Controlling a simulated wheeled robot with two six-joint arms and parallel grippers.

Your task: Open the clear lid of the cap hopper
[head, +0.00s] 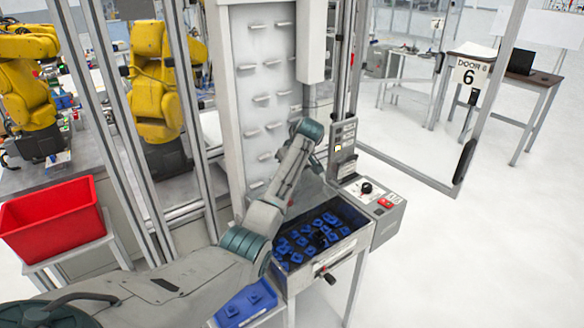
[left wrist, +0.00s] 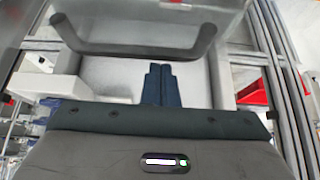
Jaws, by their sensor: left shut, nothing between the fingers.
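The cap hopper (head: 357,247) is a grey metal box below the tall white column, with several blue caps (head: 312,238) visible inside. I cannot clearly make out the clear lid or its angle in the head view. In the left wrist view a dark U-shaped handle (left wrist: 135,51) crosses the upper part, in front of a pale, see-through-looking panel. My left gripper (left wrist: 159,68) is shut and empty, its fingertips just below the handle in the picture; contact cannot be told. In the head view my left arm reaches over the hopper and its fingers are hidden. My right gripper is not in view.
A control box (head: 372,200) with a knob and red buttons adjoins the hopper's right side. A blue tray (head: 245,303) is at its front left. A red bin (head: 54,220) stands at far left. Metal frame posts rise nearby; the floor at right is clear.

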